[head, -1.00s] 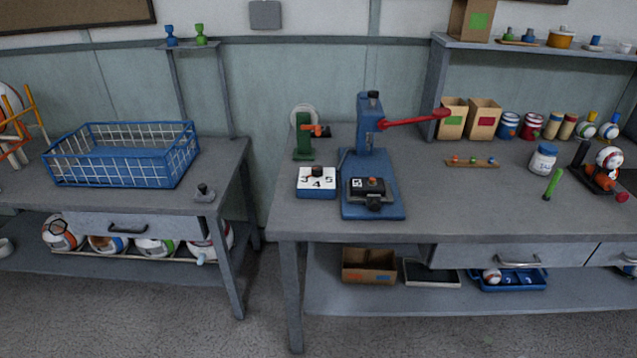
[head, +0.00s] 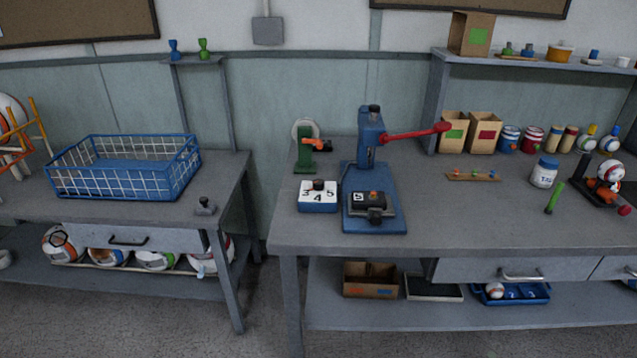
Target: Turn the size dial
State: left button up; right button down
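The size dial is a black knob (head: 318,185) on top of a small box (head: 318,198) with a white face and a blue base. The white face carries the numbers 3, 4 and 5. It sits on the right workbench near its left end. Beside it on the right stands the blue ball press (head: 371,170) with a red lever (head: 415,132) pointing right. A black block with a white label (head: 359,197) sits on the press base. Which number the knob points at is too small to tell. Neither of my grippers is in view.
A green stand with an orange part (head: 306,150) is behind the dial box. A blue wire basket (head: 125,170) is on the left bench. A gap separates the benches. The right bench's front edge (head: 360,250) is clear. Boxes and cans line its back.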

aim_at(317, 184)
jog(key=i+j+z, duration=0.1)
jog(key=z, duration=0.35)
jog(key=i+j+z, duration=0.1)
jog(key=j+z, duration=0.15)
jog(key=z, duration=0.15)
jog(key=j+z, duration=0.25)
jog(key=z, duration=0.2)
jog(key=j+z, duration=0.35)
jog(key=j, duration=0.7)
